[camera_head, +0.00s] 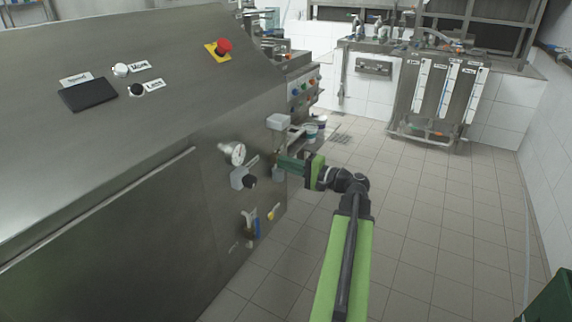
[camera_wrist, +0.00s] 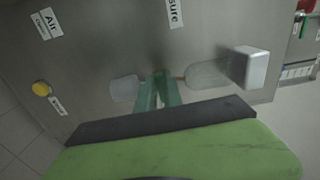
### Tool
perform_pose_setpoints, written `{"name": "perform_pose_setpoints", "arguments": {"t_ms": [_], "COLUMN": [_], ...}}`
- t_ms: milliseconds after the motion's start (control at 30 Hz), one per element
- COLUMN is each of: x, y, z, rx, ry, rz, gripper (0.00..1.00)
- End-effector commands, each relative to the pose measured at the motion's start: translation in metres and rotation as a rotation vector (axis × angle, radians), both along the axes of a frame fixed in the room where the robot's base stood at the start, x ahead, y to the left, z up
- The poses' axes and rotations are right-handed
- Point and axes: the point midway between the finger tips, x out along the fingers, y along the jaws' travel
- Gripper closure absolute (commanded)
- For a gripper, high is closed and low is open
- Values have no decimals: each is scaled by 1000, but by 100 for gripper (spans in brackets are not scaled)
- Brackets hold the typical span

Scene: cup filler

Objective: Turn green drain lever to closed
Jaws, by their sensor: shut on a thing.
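My gripper (camera_head: 278,161) is at the steel machine's panel, between a white box above and a grey block below. In the wrist view its two green fingers (camera_wrist: 158,88) are close together on a thin part of a fitting on the panel. This fitting runs from a white box (camera_wrist: 250,67) through a cloudy grey piece (camera_wrist: 208,74) to a pale block (camera_wrist: 124,89). I cannot make out a green drain lever apart from the green fingers; what lies between the fingertips is mostly hidden.
A blue lever (camera_head: 255,224) and a yellow knob (camera_head: 273,211) are low on the machine (camera_head: 130,210). The tiled floor (camera_head: 440,220) to the right is clear.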

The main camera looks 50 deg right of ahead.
Motion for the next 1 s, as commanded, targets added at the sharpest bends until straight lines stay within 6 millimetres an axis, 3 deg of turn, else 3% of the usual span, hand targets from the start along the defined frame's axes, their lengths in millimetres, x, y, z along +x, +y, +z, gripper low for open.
{"name": "perform_pose_setpoints", "arguments": {"t_ms": [133,167,333,667,767,1000], "x": [-1,-1,0,-3,-16,-79], "y": [1,1,0,-1,-4,-20], "z": [-1,-1,-1,0,0,0], "rx": [-3,-3,-2,0,0,0], "ry": [3,3,3,1,1,1], "rz": [2,2,1,0,-2,-4], "gripper": [100,88,67,67,67,67]}}
